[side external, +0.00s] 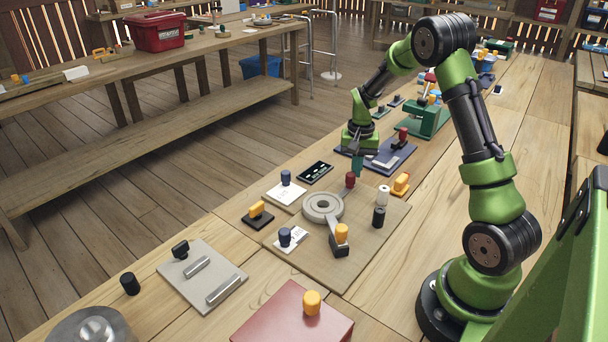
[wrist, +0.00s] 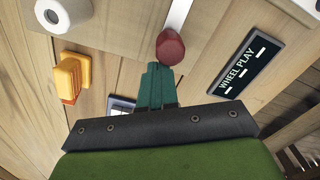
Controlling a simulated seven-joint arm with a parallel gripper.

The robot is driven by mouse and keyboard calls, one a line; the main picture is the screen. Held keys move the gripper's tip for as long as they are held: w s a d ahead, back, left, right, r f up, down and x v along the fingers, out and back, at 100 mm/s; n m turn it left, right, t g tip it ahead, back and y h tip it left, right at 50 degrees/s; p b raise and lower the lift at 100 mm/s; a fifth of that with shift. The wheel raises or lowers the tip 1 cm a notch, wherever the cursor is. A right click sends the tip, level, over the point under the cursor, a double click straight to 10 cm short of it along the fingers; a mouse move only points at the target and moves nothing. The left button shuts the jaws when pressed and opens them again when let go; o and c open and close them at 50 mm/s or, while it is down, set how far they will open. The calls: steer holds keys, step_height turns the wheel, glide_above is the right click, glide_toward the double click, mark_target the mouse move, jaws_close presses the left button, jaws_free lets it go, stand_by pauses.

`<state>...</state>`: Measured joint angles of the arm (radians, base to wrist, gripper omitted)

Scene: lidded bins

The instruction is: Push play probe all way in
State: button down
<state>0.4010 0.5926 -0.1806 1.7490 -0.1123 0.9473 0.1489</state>
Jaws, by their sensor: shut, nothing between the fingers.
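A dark red knob (side external: 350,180) stands at the far edge of the tan board (side external: 372,240), near the grey ring wheel (side external: 322,207). In the wrist view the red knob (wrist: 170,47) sits at the end of a pale metal strip (wrist: 178,15). I take this to be the play probe; how far in it is I cannot tell. My gripper (side external: 357,172) is shut and empty, pointing down beside the knob. Its teal fingertips (wrist: 160,68) appear very close to the knob; contact is unclear. A black display reading "WHEEL PLAY" (wrist: 246,63) lies to the right.
A dark blue plate (side external: 388,157) lies behind my gripper. Bare table lies right of the board.

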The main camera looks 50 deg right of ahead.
steer(key=shift+a, duration=0.6)
steer(key=shift+d, duration=0.75)
step_height(320, 180, up, 7)
stand_by(0.3)
steer(key=s+a+r+n+t, duration=0.2)
steer(key=s+a+r, duration=0.2)
steer(key=a, duration=0.4)
steer(key=s+a+r+n+t+y, duration=0.1)
steer(key=s+a+r+n+t, duration=0.1)
steer(key=s+a+r, duration=0.3)
steer(key=s+a+r+n+t+y, duration=0.1)
steer(key=s+a+r+n+t, duration=0.2)
steer(key=a, duration=1)
step_height(320, 180, up, 2)
steer(key=shift+s+n, duration=0.5)
steer(key=shift+s, duration=0.5)
